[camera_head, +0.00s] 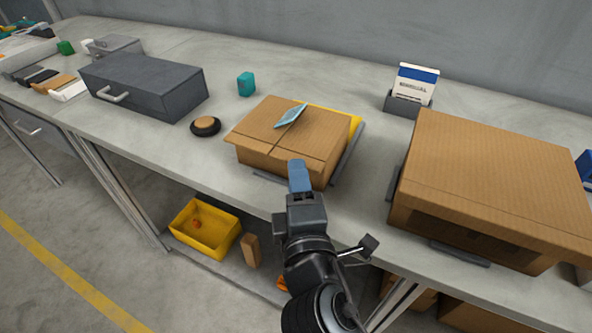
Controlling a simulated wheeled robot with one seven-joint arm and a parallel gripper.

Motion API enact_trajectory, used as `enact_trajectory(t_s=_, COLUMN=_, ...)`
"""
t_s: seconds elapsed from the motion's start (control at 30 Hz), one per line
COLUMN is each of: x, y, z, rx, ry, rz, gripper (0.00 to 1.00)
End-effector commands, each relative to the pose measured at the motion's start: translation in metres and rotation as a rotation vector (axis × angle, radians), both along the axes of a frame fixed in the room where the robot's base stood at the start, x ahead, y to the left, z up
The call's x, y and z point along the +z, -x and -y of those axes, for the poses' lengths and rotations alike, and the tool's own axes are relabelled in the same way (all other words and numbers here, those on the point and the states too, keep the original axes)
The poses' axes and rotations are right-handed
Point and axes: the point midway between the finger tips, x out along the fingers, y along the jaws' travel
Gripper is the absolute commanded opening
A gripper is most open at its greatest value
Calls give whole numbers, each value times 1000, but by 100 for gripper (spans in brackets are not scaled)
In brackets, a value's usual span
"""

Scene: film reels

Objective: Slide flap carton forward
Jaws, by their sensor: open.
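A brown cardboard carton (265,128) with seamed top flaps stands near the middle of the workbench, in the head view. A small light-blue card-like item (291,116) lies on its top. My gripper (299,172) is open, with its blue fingertips at the carton's near side, overlapping its front face in the picture. I cannot tell whether they touch it. The fingers hide a small part of the front face. A larger brown carton (500,170) stands to the right, with a dark opening in its front.
The grey workbench (345,215) has free room between the two cartons. A yellow item (352,122) shows behind the flap carton. A dark round item (205,126), a teal block (246,84) and a grey drawer box (150,85) are left. A card holder (408,105) stands behind.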

Motion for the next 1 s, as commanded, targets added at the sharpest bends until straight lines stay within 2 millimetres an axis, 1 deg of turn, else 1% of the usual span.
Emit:
enact_trajectory(t_s=0.03, x=-2, y=10, z=2, rx=1, ry=0, rz=-1, gripper=42)
enact_trajectory(t_s=0.1, x=-2, y=20, z=4, rx=1, ry=-1, rz=-2, gripper=42)
enact_trajectory(t_s=0.2, x=-2, y=32, z=7, rx=0, ry=-1, rz=-2, gripper=42)
enact_trajectory(t_s=0.3, x=-1, y=40, z=9, rx=-1, ry=0, rz=-1, gripper=42)
enact_trajectory(t_s=0.43, x=0, y=44, z=10, rx=-1, ry=0, rz=-1, gripper=42)
enact_trajectory(t_s=0.9, x=0, y=44, z=10, rx=0, ry=-1, rz=-1, gripper=42)
enact_trajectory(t_s=1.0, x=-6, y=48, z=14, rx=1, ry=-18, rz=-16, gripper=42)
